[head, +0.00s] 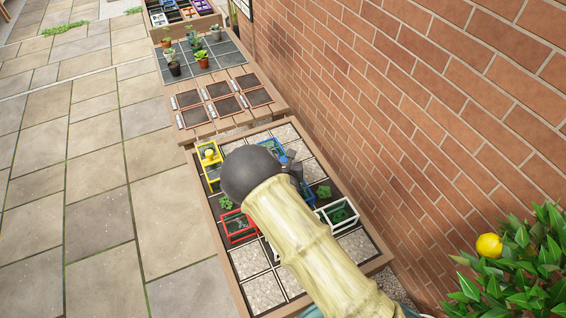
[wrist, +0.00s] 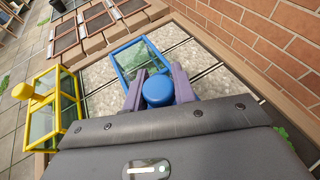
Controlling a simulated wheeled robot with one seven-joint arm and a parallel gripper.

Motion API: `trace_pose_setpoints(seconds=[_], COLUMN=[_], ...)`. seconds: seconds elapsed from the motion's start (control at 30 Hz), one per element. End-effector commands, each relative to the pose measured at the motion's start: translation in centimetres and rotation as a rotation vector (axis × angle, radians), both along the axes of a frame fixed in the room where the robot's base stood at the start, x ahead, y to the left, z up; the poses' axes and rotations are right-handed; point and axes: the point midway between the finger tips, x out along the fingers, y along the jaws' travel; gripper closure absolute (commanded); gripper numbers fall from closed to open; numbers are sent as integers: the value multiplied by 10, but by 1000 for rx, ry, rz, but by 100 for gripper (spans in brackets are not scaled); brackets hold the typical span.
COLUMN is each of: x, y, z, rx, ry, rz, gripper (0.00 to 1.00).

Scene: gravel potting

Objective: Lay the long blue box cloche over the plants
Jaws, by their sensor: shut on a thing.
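The long blue box cloche (head: 270,146) is over the planting bed, with its middle hidden behind my arm in the head view. In the wrist view, its blue frame (wrist: 117,54) and clear panes reach away from me. My gripper (wrist: 158,88) is shut on its round blue knob (wrist: 159,91). Small green plants show in the bed, one at the left (head: 225,202) and one at the right (head: 323,191). A bit of green shows through the cloche's pane. I cannot tell whether the cloche touches the bed.
A yellow cloche (head: 209,159) stands at the bed's far left; it also shows in the wrist view (wrist: 43,121). A red cloche (head: 239,226) and a white cloche (head: 338,214) stand nearer. The brick wall (head: 400,110) runs close along the right. Pots stand on a farther table.

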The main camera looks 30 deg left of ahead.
Motion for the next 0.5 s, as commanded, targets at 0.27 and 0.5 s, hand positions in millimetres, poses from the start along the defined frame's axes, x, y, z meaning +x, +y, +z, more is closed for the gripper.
trace_pose_setpoints(seconds=[0.27,0.5], x=[1,1], y=[0,0], z=[-19,-21], rx=[1,2], ry=[-2,-1], rz=[-1,-2], gripper=[100,100])
